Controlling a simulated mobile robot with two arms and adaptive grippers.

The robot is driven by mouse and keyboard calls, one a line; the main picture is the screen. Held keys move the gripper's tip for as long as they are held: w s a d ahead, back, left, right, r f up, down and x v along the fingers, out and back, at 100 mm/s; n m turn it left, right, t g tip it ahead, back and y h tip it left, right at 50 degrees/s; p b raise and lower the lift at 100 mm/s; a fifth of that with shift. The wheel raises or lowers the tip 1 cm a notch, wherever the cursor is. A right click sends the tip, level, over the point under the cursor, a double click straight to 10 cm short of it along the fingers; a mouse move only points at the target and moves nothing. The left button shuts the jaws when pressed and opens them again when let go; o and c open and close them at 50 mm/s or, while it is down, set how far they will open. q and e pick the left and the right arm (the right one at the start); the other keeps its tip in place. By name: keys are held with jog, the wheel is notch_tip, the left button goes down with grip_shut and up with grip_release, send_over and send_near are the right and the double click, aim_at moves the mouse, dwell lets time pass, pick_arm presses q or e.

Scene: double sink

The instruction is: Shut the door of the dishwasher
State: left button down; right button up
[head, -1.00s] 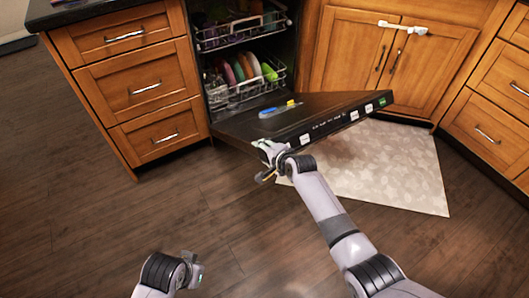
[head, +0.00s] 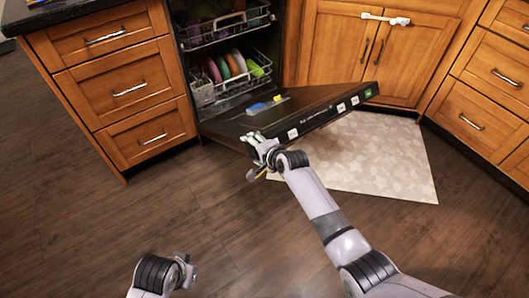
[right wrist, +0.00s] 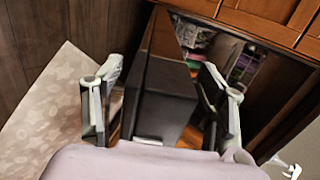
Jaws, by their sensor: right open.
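The dishwasher door (head: 310,108) hangs open and low in front of the dishwasher, its black inner side facing up and its control strip along the outer edge. My right gripper (head: 262,147) is at the door's near outer corner in the head view. In the right wrist view its open fingers (right wrist: 159,70) stand on either side of the dark door edge (right wrist: 160,95); whether they touch it I cannot tell. My left gripper (head: 186,270) is low in the head view, away from the door, its fingers too small to read.
Inside the dishwasher, a lower rack (head: 205,92) holds several colored plates. A blue item (head: 257,108) lies on the door. Wooden drawers (head: 128,90) stand left, cabinet doors (head: 375,50) right. A pale rug (head: 375,160) lies under and beside the door. The floor in front is clear.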

jog(key=v, duration=1)
jog(key=shift+s+d+r, duration=0.2)
jog(key=shift+s, duration=0.05)
jog(key=shift+c, duration=0.6)
